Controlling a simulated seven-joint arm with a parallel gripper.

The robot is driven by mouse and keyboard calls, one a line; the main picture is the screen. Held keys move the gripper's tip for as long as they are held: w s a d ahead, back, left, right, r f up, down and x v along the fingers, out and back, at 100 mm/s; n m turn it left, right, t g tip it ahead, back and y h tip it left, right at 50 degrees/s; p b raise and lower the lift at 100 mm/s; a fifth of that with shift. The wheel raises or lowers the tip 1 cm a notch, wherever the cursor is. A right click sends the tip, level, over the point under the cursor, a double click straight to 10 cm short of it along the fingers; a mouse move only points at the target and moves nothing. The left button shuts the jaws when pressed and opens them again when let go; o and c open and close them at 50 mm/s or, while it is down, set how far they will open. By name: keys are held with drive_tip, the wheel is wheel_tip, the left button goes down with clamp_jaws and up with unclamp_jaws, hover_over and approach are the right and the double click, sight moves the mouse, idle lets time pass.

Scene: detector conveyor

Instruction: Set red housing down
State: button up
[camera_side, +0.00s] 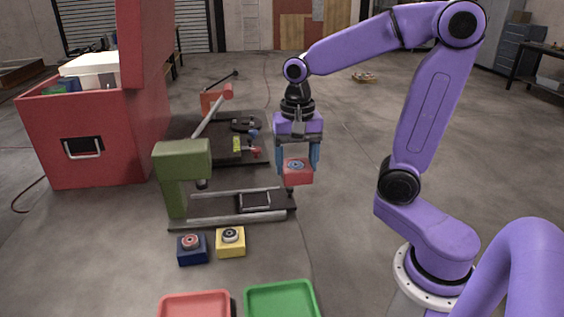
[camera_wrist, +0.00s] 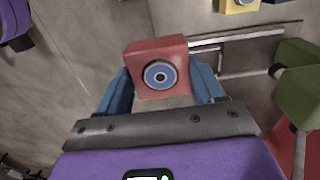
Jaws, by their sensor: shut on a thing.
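The red housing (camera_side: 297,177) is a small red block with a blue round piece with a pale centre on its face. It also shows in the wrist view (camera_wrist: 172,52). My gripper (camera_side: 298,158) has its blue fingers shut on the housing, one on each side. It holds the housing in the air, right of the dark conveyor's end in the side view. In the wrist view, my gripper (camera_wrist: 160,90) has the housing between its fingertips, with the round piece facing the camera.
A green detector arch (camera_side: 182,165) stands over the conveyor (camera_side: 275,214), which has a square frame on it. Blue (camera_side: 193,258) and yellow (camera_side: 230,250) housings sit in front. Red (camera_side: 194,303) and green (camera_side: 281,300) trays lie nearest. A red chest (camera_side: 95,140) and a levered fixture (camera_side: 212,112) stand behind.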

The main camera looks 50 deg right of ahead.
drive_tip(key=shift+s+r, duration=0.3)
drive_tip(key=shift+s, duration=0.45)
drive_tip(key=s+a+n, duration=0.2)
drive_tip(key=s+a, duration=0.7)
drive_tip(key=a, duration=0.1)
drive_tip(key=s+a+f+n, duration=0.2)
drive_tip(key=s, duration=0.9)
approach(283, 308)
drive_tip(key=s, duration=0.1)
drive_tip(key=s+a, duration=0.1)
drive_tip(key=shift+s+a+f, duration=0.1)
drive_tip(key=shift+s+f, duration=0.1)
drive_tip(key=shift+s, duration=0.1)
drive_tip(key=shift+w+a+f, duration=0.4)
drive_tip(key=shift+a+f, duration=0.05)
drive_tip(key=shift+f, duration=0.25)
drive_tip(key=shift+w+a+f, duration=0.1)
drive_tip(key=shift+a+f, duration=0.05)
drive_tip(key=shift+f, duration=1.55)
drive_tip(key=shift+f, duration=0.1)
